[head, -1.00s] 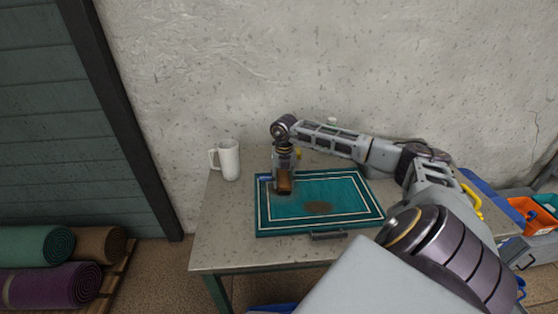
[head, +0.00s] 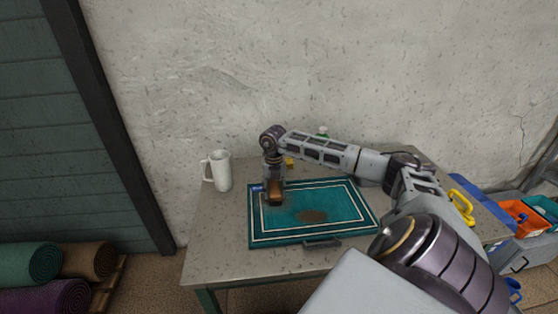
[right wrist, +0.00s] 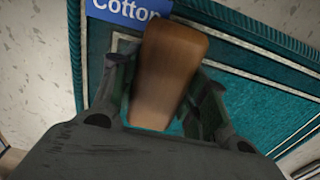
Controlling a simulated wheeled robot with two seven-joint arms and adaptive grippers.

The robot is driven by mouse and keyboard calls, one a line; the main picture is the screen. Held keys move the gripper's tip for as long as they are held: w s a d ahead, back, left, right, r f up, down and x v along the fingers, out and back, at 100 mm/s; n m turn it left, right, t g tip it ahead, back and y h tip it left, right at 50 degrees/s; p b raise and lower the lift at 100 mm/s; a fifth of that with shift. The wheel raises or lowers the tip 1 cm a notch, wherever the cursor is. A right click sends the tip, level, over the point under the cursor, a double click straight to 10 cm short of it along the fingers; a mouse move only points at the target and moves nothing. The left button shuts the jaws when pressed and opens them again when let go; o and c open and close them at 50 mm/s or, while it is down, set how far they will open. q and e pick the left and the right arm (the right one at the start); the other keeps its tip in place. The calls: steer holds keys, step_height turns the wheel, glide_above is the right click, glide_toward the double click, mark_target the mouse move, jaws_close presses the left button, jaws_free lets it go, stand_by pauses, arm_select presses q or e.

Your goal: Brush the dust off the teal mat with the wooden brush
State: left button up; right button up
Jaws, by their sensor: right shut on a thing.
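The teal mat (head: 345,224) lies on the table with white border lines and a blue label at its far left corner. The label reads "Cotton" in the right wrist view (right wrist: 128,9). A brown dust patch (head: 312,216) lies near the mat's middle. My right gripper (head: 274,182) points down over the mat's left part, shut on the wooden brush (head: 275,192). The brush's brown wooden body also shows between the fingers in the right wrist view (right wrist: 165,75). Its bristles are hidden, so I cannot tell whether they touch the mat. My left gripper is out of view.
A white mug (head: 221,171) stands left of the mat on the grey table (head: 215,240). A small yellow object (head: 289,163) and a green-topped item (head: 323,132) are behind the mat. A dark handle-like bar (head: 322,241) lies at its front edge. Rolled mats (head: 30,262) lie at lower left.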

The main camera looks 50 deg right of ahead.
mark_target(258, 197)
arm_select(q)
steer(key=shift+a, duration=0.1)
arm_select(e)
steer(key=shift+w+a+f, duration=0.2)
steer(key=shift+w+a, duration=0.5)
steer(key=shift+a, duration=0.3)
steer(key=shift+w+a+r, duration=0.15)
steer(key=shift+w+a, duration=0.4)
steer(key=shift+a, duration=0.1)
steer(key=shift+w+a+r, duration=0.1)
steer(key=shift+w+a, duration=0.75)
steer(key=shift+w, duration=0.05)
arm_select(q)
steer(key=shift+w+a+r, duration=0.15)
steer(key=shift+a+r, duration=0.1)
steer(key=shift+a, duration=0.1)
arm_select(e)
steer(key=shift+d, duration=0.1)
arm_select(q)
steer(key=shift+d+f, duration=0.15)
arm_select(e)
steer(key=shift+s+d+f, duration=0.15)
steer(key=shift+s+d, duration=0.6)
steer(key=shift+d, duration=0.05)
steer(key=shift+s+d+f, duration=0.1)
steer(key=shift+s+d, duration=0.6)
steer(key=shift+d, duration=0.05)
